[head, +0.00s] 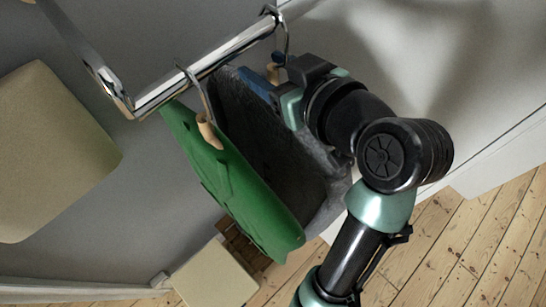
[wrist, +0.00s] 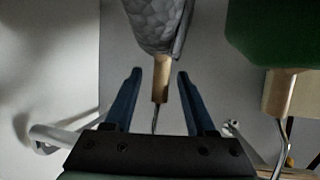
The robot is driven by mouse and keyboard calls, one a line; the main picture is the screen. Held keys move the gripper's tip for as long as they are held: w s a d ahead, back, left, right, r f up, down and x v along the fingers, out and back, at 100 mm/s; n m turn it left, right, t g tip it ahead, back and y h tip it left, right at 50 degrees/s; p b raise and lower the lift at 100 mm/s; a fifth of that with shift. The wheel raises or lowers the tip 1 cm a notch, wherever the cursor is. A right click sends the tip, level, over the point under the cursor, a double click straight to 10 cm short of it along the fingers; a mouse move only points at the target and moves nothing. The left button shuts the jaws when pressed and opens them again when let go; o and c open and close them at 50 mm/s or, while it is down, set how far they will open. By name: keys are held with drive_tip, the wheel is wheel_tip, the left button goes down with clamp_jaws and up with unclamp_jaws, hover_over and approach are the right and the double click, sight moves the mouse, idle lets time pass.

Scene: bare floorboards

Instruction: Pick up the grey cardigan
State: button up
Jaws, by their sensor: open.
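The grey cardigan (head: 262,125) hangs from the metal rail behind a green garment in the head view. In the wrist view the cardigan (wrist: 157,28) is at the top centre, upside down, with its wooden hanger neck (wrist: 161,82) and thin metal hook below it. My gripper (wrist: 159,76) is open, with one blue finger on each side of the hanger neck and a visible gap to both. In the head view my gripper (head: 260,82) is at the cardigan's hanger, just below the rail; my wrist partly hides this spot.
The green garment (head: 228,185) hangs close beside the cardigan on its own hanger (head: 208,133). The chrome rail (head: 205,64) is fixed near a grey wall. A beige padded panel (head: 50,150) is at left. A small beige-topped stool (head: 213,275) stands below on floorboards.

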drive_tip(key=shift+x, duration=0.95)
drive_tip(key=shift+s, duration=0.1)
clamp_jaws()
drive_tip(key=shift+r, duration=0.1)
idle(0.4)
